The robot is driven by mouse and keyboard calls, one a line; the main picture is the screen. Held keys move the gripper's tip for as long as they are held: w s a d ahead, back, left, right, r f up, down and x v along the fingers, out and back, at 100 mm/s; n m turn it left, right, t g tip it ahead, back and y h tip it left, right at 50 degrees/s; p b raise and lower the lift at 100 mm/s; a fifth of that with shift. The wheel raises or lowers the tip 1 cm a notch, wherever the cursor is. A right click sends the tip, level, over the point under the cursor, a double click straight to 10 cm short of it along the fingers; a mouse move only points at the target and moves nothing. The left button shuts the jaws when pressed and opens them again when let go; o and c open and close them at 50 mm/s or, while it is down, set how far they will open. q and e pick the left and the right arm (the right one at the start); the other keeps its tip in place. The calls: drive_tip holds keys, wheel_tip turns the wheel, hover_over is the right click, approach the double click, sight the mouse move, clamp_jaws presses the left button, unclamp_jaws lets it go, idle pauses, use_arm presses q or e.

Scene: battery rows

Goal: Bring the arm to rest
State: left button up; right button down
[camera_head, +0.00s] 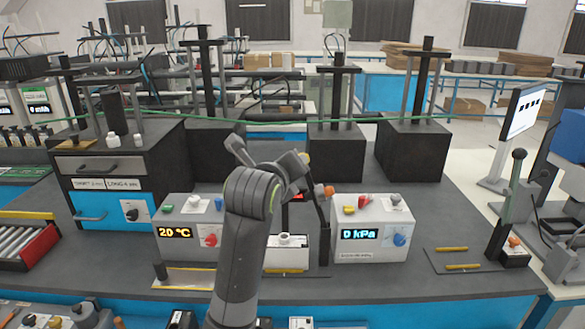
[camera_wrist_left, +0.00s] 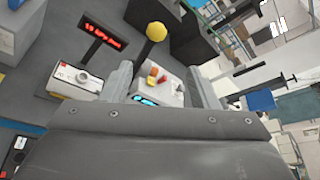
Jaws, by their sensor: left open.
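My left arm (camera_head: 243,240) rises from the front edge of the workbench and bends at the middle of the picture. Its gripper end stands above the bench between the two meter boxes; the fingertips are hard to make out there. In the left wrist view my left gripper (camera_wrist_left: 160,88) is open, with its two grey fingers apart and nothing held. The box with the kPa display (camera_head: 371,228) shows behind and between the fingers there (camera_wrist_left: 165,84). My right gripper is not in view.
The 20 °C box (camera_head: 188,228) stands left of the arm and a small white box (camera_head: 286,250) right of it. Black stands (camera_head: 412,148) line the back. A red tray (camera_head: 27,245) lies left; a lever device (camera_head: 511,215) is right. A yellow knob (camera_wrist_left: 156,31) shows near the fingers.

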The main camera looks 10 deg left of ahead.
use_arm(q)
drive_tip(key=s+a+f+n+g+y, duration=0.1)
drive_tip(key=s+a+f+n+g, duration=0.1)
drive_tip(key=s+a+f+n, duration=0.45)
drive_tip(key=s+a+f+n+g, duration=0.1)
drive_tip(key=s+f+n, duration=0.25)
drive_tip(key=f, duration=0.65)
drive_tip(key=s+a+f+n+g+y, duration=0.1)
drive_tip(key=s+a+f+n+g, duration=0.25)
drive_tip(key=f, duration=0.55)
drive_tip(key=s+a+f+n+g, duration=0.2)
drive_tip(key=s+f+n, duration=0.25)
drive_tip(key=s, duration=0.45)
drive_tip(key=s+a+f+n+g, duration=0.1)
drive_tip(key=s+f+n, duration=0.4)
drive_tip(key=s, duration=0.4)
drive_tip(key=s+a+f+n+g, duration=0.25)
drive_tip(key=s+n, duration=0.35)
drive_tip(key=s, duration=0.4)
wheel_tip(320, 180, down, 26)
drive_tip(key=r, duration=0.1)
drive_tip(key=s+f+g+b, duration=0.1)
drive_tip(key=s+f, duration=1.3)
drive_tip(key=f, duration=0.2)
drive_tip(key=shift+s+d, duration=0.25)
drive_tip(key=shift+s, duration=0.1)
